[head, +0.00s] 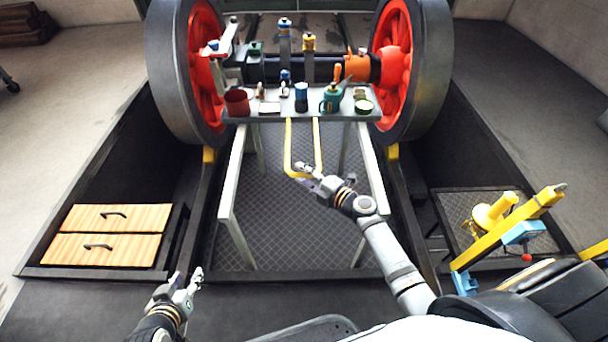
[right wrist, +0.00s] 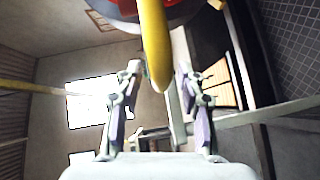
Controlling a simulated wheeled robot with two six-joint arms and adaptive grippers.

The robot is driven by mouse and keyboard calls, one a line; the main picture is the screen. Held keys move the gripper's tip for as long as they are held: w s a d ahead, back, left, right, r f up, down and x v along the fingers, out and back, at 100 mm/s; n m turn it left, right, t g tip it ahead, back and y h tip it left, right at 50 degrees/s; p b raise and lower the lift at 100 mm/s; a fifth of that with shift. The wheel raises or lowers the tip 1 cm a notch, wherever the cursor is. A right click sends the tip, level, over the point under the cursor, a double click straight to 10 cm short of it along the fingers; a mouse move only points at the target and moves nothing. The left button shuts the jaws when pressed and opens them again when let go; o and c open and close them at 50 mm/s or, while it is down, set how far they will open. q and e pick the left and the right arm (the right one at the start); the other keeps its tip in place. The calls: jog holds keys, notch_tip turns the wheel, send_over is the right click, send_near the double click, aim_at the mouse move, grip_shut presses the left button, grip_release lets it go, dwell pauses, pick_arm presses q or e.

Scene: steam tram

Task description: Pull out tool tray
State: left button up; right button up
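The tool tray (head: 262,116) is a grey shelf between the two wheels, carrying cups, bottles and small tools. A yellow U-shaped handle (head: 289,148) hangs down toward me from its front. My right gripper (head: 303,171) is at the lower end of this handle. In the right wrist view, the two fingers of my right gripper (right wrist: 158,78) are apart, and the yellow handle (right wrist: 154,40) runs between their tips without visible clamping. My left gripper (head: 188,278) is low at the left, away from the tray, with its fingers apart and empty.
Large red-spoked wheels (head: 206,75) stand on either side of the tray. Pale rails (head: 233,186) flank the gridded pit floor (head: 285,235). Wooden drawers (head: 105,233) lie at left; a yellow crane arm (head: 510,225) and side table (head: 455,208) are at right.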

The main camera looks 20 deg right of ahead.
jog(key=shift+c, duration=0.5)
grip_shut()
